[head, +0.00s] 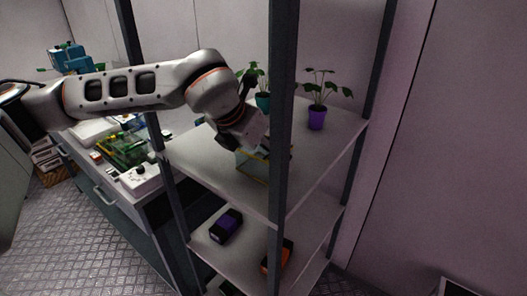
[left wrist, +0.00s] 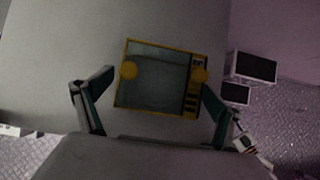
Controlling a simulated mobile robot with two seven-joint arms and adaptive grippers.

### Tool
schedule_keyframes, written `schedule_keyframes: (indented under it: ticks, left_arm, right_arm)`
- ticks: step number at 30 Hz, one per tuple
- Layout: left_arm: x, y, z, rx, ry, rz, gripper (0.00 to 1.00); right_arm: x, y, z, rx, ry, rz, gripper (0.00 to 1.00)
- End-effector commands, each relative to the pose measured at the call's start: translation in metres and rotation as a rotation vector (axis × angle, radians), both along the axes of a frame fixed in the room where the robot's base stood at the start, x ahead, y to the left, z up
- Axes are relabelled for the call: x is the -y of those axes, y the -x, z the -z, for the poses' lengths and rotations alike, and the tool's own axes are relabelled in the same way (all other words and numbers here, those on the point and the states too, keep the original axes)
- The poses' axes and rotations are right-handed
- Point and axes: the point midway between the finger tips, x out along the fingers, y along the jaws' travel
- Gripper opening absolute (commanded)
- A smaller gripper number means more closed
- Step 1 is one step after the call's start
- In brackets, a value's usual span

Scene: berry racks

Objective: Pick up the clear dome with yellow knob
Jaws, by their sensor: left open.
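The clear dome is a see-through box shape with yellow edges (head: 251,167) and stands on the upper shelf in the head view, partly hidden by my left gripper (head: 268,148). My left gripper (left wrist: 155,88) is open, one finger to each side of the dome. I cannot tell whether the fingers touch it. My right gripper is not in view.
A dark rack post (head: 283,110) stands in front of the upper shelf (head: 205,165). Two potted plants, one in a purple pot (head: 316,118), stand behind. A cluttered bench (head: 110,205) is at left.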

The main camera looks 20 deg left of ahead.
Motion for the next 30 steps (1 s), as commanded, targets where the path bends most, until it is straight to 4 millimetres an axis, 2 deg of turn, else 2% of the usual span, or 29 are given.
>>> schedule_keyframes:
  ticks: [4, 11, 12, 16, 17, 26, 30]
  left_arm:
    - [0.002, -0.006, 0.011, -0.001, 0.0, 0.0, 0.94]
    - [0.003, -0.007, 0.013, 0.0, 0.0, 0.0, 0.94]
    - [0.003, -0.007, 0.013, 0.0, 0.0, 0.0, 0.89]
    - [0.003, -0.007, 0.013, 0.0, 0.0, 0.0, 0.55]
    - [0.003, -0.007, 0.013, 0.0, 0.0, 0.0, 0.52]
    - [0.003, -0.007, 0.011, 0.001, 0.0, 0.0, 0.51]
    - [0.003, -0.008, -0.002, 0.004, 0.001, 0.0, 0.51]
  right_arm:
    - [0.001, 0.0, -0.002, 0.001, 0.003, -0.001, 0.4]
    - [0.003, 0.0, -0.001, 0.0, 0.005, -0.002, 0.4]
    - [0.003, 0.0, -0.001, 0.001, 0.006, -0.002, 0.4]
    - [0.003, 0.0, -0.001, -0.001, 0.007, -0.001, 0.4]
    - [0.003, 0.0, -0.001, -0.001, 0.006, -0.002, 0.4]
    - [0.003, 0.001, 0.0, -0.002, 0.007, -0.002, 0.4]
    - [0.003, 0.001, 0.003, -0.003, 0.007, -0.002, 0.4]
